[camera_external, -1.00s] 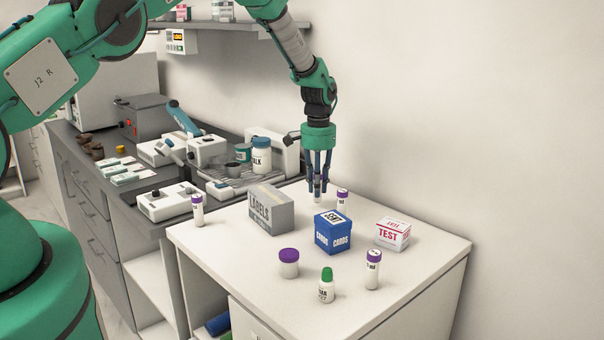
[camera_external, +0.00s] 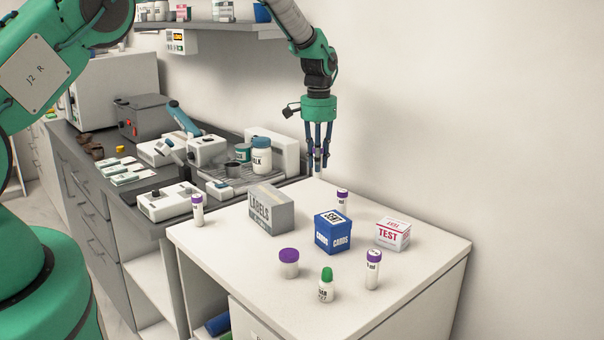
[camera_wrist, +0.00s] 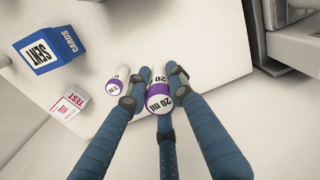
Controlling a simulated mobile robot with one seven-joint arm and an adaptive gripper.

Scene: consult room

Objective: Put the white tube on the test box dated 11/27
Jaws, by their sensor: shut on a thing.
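My gripper (camera_external: 318,160) is shut on a white tube (camera_wrist: 164,100) with a purple band or cap marked "20 ml" in the wrist view. In the external view the tube is mostly hidden between the fingers, above the table's back edge. The white test box (camera_external: 392,235) with red "TEST" lettering stands on the white table, to the right of and below my gripper in that view. It also shows in the wrist view (camera_wrist: 70,104). Its date is too small to read. The box top is bare.
A blue cards box (camera_external: 333,232) and a grey labels box (camera_external: 269,211) stand left of the test box. Purple-capped tubes stand at the back (camera_external: 343,201), front right (camera_external: 373,270) and left (camera_external: 198,211). A purple-lidded jar (camera_external: 289,263) and green-capped bottle (camera_external: 326,286) stand in front.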

